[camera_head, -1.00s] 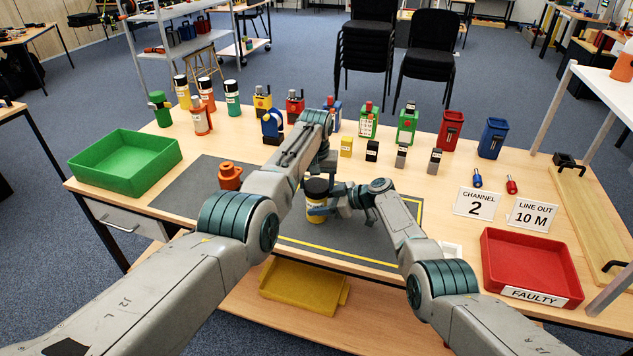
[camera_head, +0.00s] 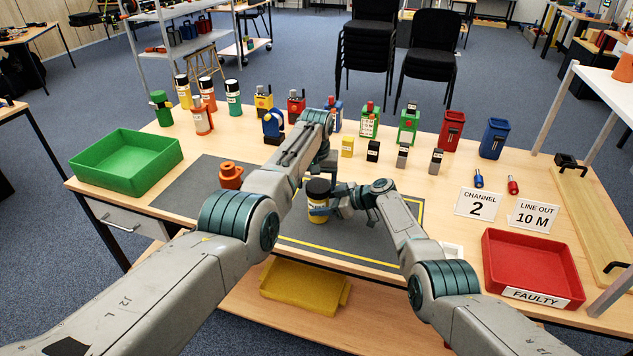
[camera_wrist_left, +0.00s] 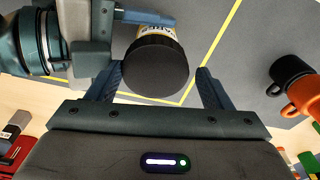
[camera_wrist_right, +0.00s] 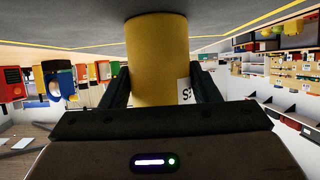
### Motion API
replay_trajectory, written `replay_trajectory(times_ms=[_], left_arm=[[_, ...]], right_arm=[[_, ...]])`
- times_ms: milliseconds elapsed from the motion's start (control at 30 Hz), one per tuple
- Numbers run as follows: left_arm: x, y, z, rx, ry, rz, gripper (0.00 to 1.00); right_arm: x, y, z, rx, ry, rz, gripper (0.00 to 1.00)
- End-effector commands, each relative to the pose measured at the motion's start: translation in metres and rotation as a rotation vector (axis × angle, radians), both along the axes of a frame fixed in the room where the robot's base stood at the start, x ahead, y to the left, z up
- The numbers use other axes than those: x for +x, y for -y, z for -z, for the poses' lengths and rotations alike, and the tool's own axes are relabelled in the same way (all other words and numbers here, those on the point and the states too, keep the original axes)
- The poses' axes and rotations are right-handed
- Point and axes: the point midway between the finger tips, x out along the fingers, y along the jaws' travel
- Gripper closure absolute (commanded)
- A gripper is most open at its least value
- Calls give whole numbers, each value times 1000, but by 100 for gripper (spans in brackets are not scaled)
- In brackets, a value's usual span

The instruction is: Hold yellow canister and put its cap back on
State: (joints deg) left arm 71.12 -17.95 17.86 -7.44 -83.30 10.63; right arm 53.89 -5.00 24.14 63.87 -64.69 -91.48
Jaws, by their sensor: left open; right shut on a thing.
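The yellow canister (camera_head: 317,218) stands upright on the grey mat, with the black cap (camera_head: 318,187) on its top. My right gripper (camera_head: 327,206) is shut around the canister's side; the right wrist view shows the yellow body (camera_wrist_right: 157,50) between its fingers. My left gripper (camera_wrist_left: 160,72) is open just above the cap. In the left wrist view the round black cap (camera_wrist_left: 155,66) lies between the spread fingers, with visible gaps on both sides. How firmly the cap is seated cannot be told. The left fingers are mostly hidden by my arm in the head view.
Several bottles and devices line the back. The mat's front part (camera_head: 345,240) is clear.

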Motion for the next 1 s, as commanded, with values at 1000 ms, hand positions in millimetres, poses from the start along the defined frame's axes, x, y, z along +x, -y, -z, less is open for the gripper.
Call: replay_trajectory(times_ms=[1000], left_arm=[[-1,7,-63,-9,4,6,11]], right_arm=[[-2,-1,3,-1,-4,-3,72]])
